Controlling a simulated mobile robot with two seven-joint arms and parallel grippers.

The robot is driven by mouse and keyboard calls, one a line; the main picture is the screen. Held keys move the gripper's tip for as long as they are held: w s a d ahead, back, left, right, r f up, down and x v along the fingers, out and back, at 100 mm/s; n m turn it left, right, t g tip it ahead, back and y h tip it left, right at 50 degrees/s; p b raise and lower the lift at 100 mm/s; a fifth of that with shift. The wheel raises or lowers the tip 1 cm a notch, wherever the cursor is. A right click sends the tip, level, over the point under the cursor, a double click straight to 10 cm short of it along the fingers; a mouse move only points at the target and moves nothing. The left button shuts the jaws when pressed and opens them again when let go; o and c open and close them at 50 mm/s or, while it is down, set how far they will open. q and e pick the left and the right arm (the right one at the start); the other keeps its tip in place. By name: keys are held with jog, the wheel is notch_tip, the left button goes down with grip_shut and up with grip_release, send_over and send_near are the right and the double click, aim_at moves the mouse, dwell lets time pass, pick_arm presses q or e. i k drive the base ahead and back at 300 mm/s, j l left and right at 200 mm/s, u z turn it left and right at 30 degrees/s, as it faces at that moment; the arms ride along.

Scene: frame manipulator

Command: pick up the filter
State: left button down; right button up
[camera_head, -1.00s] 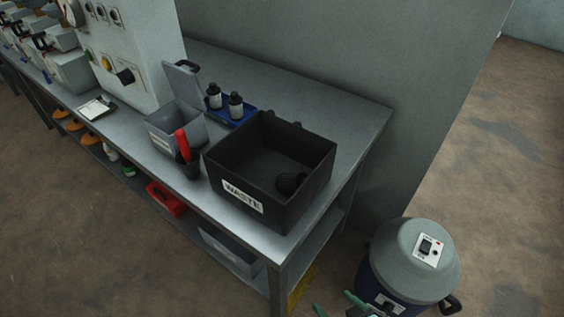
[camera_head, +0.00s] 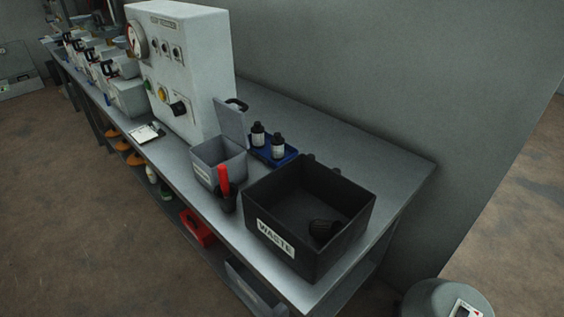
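A dark ribbed cylindrical piece (camera_head: 325,231), which may be the filter, lies inside the black waste bin (camera_head: 262,205) near its right front corner. The bin stands on the grey bench and has a white WASTE label. I cannot be sure that this piece is the filter. Neither of my grippers shows in the head view now.
Left of the bin are a red-handled tool in a dark holder (camera_head: 229,202), an open grey box (camera_head: 207,163) and a blue tray (camera_head: 289,160) with two dark bottles. A white machine (camera_head: 190,60) stands farther left. A grey-lidded drum (camera_head: 437,299) stands on the floor at lower right.

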aim_at(257, 130)
jog(key=i+j+z, duration=0.25)
jog(key=j, duration=0.75)
jog(key=i+j+z, duration=0.15)
jog(key=j+z, duration=0.15)
jog(key=j, duration=0.7)
jog(key=i+j+z, duration=0.1)
jog(key=j+z, duration=0.15)
jog(key=j, duration=0.8)
